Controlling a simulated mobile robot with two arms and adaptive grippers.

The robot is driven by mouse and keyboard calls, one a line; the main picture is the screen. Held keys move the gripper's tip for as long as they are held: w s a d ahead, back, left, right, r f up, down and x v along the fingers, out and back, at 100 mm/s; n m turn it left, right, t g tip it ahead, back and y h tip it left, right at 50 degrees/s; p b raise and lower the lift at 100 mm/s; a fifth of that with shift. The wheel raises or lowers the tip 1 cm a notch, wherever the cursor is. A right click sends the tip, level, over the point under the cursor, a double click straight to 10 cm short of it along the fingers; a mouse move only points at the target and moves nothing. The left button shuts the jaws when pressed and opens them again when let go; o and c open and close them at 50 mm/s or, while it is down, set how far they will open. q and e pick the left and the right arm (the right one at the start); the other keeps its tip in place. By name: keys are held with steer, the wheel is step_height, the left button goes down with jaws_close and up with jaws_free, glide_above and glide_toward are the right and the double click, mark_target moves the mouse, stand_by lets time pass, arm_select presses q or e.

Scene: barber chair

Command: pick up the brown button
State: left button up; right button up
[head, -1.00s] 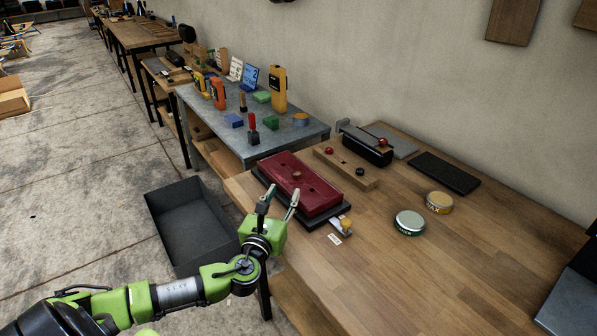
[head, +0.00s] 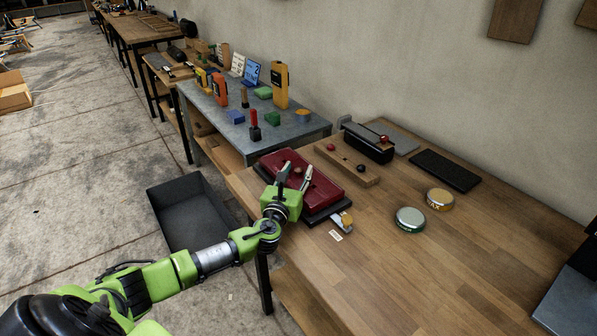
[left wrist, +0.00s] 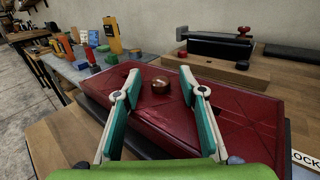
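The brown button (left wrist: 161,85) is a small round coppery piece lying on the red pad (left wrist: 235,112) in the left wrist view. In the head view the button (head: 298,170) shows small on the red pad (head: 325,193). My left gripper (head: 296,174) is open and empty, over the near side of the pad. In the left wrist view its two fingers (left wrist: 159,76) are spread, with the button seen in the gap just beyond them. I cannot tell the gripper's exact height above the pad. My right gripper is not in view.
Behind the pad is a wooden block (head: 345,166) with a red and a black knob. A black box (head: 368,145), a green tin (head: 409,220) and a yellow tin (head: 440,199) stand nearby. A dark bin (head: 190,215) is left of the bench.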

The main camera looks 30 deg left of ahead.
arm_select(q)
steer(key=c, duration=0.9)
steer(key=shift+r, duration=0.6)
step_height(320, 180, up, 2)
steer(key=shift+r, duration=0.25)
steer(key=s+a+r, duration=0.1)
steer(key=s+r, duration=0.2)
steer(key=s, duration=0.1)
steer(key=s+a+r, duration=0.2)
steer(key=s+r, duration=0.1)
steer(key=s, duration=0.1)
steer(key=s+a+r, duration=0.2)
steer(key=s+r, duration=0.1)
steer(key=s, duration=0.2)
steer(key=shift+r, duration=0.15)
